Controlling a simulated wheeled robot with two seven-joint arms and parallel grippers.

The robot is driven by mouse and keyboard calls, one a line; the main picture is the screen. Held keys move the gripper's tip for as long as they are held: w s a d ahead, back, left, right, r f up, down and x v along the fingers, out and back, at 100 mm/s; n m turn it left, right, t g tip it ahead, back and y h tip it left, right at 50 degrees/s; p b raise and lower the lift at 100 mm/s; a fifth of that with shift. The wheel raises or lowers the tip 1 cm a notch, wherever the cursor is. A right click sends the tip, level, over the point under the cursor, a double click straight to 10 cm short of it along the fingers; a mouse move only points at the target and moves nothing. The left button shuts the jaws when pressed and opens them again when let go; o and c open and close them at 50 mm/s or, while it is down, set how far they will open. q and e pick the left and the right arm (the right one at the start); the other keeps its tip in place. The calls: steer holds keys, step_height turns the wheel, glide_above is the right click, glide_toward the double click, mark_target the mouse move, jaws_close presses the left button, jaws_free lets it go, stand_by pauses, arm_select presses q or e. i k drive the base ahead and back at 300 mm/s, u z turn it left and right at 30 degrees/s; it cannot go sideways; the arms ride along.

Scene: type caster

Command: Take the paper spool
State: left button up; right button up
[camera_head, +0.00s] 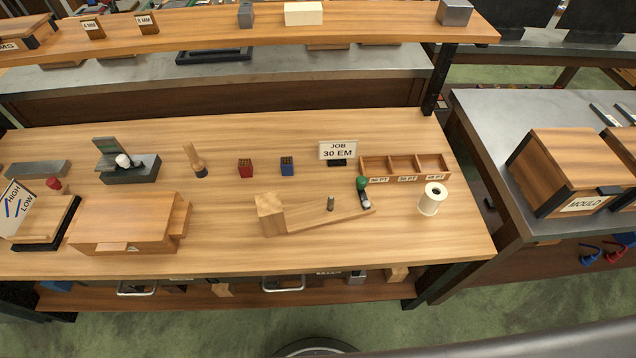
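The paper spool (432,199) is a white upright roll with a dark hole in its top. It stands on the wooden workbench (330,255) near the right end, just in front of a compartment tray. Nothing touches it from above. Neither of my grippers shows in the head view.
Left of the spool are a green-knobbed tool (362,189) and a wooden block with a ramp (270,213). A grey side bench with a MOULD box (570,172) is at right.

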mark_target(435, 193)
steer(key=z, duration=1)
